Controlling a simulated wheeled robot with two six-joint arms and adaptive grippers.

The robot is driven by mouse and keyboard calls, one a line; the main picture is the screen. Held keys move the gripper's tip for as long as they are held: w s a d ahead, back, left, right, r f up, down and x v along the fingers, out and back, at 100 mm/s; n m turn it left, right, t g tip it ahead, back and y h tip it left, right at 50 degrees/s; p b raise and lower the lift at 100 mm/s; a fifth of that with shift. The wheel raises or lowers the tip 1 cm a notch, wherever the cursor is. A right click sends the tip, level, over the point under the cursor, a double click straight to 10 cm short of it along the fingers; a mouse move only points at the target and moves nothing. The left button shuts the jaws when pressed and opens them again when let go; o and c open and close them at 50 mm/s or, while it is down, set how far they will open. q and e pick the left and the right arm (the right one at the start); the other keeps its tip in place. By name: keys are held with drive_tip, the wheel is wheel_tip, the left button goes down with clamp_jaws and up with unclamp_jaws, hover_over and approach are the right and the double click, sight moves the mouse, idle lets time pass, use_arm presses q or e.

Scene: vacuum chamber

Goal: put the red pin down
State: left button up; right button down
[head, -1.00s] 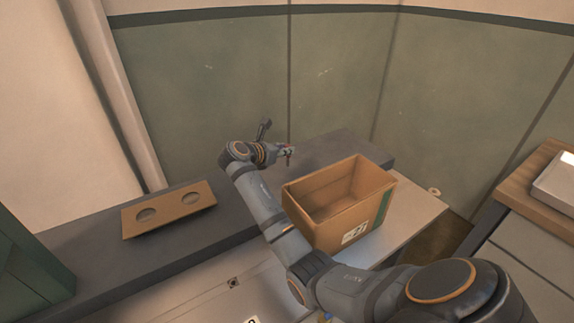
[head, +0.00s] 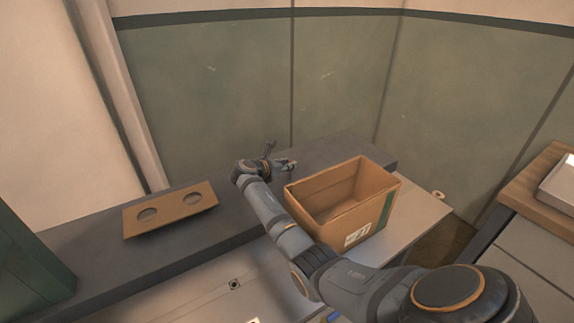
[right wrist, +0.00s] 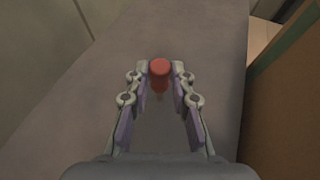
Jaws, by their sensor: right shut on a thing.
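The red pin (right wrist: 160,76) is upright-looking between the fingertips of my right gripper (head: 288,165) in the right wrist view. The gripper is shut on it, with a finger on each side. In the head view the gripper is low over the dark grey ledge (head: 335,152), just left of the cardboard box. The pin is too small to make out clearly there. I cannot tell whether its lower end touches the ledge. My left gripper is not in view.
An open cardboard box (head: 372,212) stands right of the gripper; its wall (right wrist: 286,110) is close in the wrist view. A brown plate with two round holes (head: 170,222) lies on the ledge at left. The ledge between is bare. A green wall (head: 220,90) rises behind.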

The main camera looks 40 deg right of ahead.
drive_tip(key=shift+f, duration=0.15)
drive_tip(key=c, duration=1.2)
unclamp_jaws()
drive_tip(key=shift+o, duration=0.2)
drive_tip(key=shift+a+r, duration=0.3)
drive_tip(key=shift+a, duration=0.05)
drive_tip(key=v, duration=1.1)
drive_tip(key=shift+p, duration=0.35)
drive_tip(key=shift+a, duration=0.1)
